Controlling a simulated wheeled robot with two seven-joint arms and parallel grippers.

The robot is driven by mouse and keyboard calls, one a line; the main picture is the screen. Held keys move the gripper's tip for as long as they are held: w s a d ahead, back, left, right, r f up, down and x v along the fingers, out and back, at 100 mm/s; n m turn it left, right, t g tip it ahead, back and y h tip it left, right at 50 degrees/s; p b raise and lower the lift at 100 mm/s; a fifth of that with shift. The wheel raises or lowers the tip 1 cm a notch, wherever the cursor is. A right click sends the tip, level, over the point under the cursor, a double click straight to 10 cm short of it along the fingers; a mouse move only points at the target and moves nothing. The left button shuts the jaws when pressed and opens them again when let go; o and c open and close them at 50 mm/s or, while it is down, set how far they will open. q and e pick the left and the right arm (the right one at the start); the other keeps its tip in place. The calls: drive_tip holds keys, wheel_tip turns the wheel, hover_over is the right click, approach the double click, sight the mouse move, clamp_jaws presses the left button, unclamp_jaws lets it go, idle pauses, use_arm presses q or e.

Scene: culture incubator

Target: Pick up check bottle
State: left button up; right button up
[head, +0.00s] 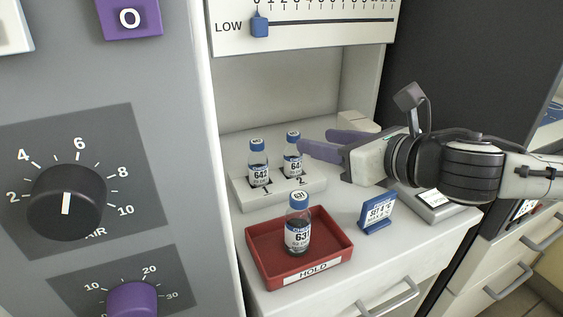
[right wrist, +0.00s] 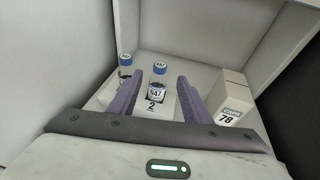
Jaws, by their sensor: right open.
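Three small clear bottles with blue caps and white-and-blue labels are in the head view. One (head: 258,168) stands in slot 1 of a white two-place stand (head: 283,195). One (head: 292,160) stands in slot 2. A third, labelled 631 (head: 298,232), stands in a red tray marked HOLD (head: 322,268). My right gripper (head: 316,141) is open and comes in from the right at the slot 2 bottle. In the right wrist view, the slot 2 bottle (right wrist: 157,86) shows between the open fingers (right wrist: 172,73), not gripped. My left gripper is not in view.
A blue sign (head: 376,212) and a low grey-white device (head: 436,205) stand on the counter at right. A white box marked 78 (right wrist: 231,100) stands right of the fingers. The niche's walls enclose the stand, and a grey dial panel (head: 100,120) is at left.

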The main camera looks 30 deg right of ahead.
sight(298, 136)
drive_tip(key=x, duration=0.9)
drive_tip(key=shift+w+f, duration=0.1)
drive_tip(key=shift+w, duration=0.25)
clamp_jaws()
